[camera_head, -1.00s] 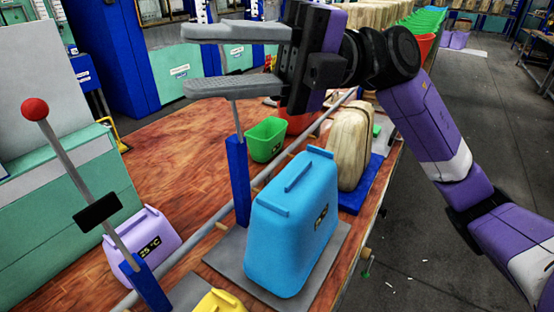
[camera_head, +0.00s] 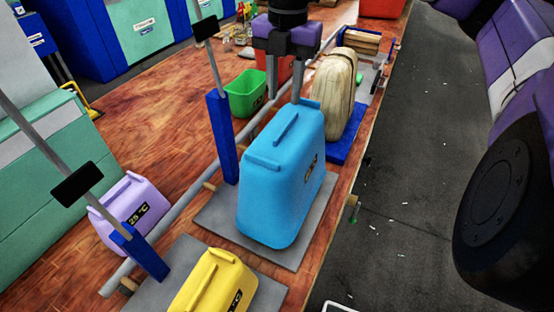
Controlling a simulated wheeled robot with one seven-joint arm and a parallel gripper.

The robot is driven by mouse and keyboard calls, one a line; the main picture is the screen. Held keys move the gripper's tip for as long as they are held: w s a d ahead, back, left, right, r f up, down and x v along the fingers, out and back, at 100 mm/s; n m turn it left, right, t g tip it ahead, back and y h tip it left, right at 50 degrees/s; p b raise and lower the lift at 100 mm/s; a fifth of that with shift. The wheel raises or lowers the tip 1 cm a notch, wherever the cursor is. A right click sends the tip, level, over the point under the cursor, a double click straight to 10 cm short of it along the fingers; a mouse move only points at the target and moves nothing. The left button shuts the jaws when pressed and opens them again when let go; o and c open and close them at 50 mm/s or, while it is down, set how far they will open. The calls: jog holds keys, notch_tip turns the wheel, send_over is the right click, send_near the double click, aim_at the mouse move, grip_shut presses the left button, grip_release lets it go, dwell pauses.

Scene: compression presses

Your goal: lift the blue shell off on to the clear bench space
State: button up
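The blue shell (camera_head: 272,190) stands upright on a grey plate (camera_head: 213,222) of the bench, with a raised rib (camera_head: 285,125) and a lower rib along its top and a dark label on its side. My gripper (camera_head: 284,98) points down at the far upper end of the shell, near the raised rib. Its two grey fingers are apart with nothing visible between them. I cannot tell whether the fingertips touch the shell. The clear bench space (camera_head: 130,140) is bare reddish wood to the left.
A grey rail and blue post (camera_head: 222,137) with a lever run along the shell's left. A green bin (camera_head: 245,95) and lilac shell (camera_head: 132,212) stand beyond the rail. A yellow shell (camera_head: 213,285) is in front; a beige shell (camera_head: 333,95) on a blue plate stands behind.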

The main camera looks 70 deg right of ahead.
aim_at(285, 126)
jog(key=shift+s+m, duration=0.3)
jog(key=shift+m, duration=0.1)
jog(key=shift+f, duration=0.15)
jog(key=shift+a+f+p, duration=0.2)
jog(key=shift+f+p, duration=1.05)
jog(key=shift+f, duration=2.5)
grip_shut()
jog(key=shift+w, duration=0.1)
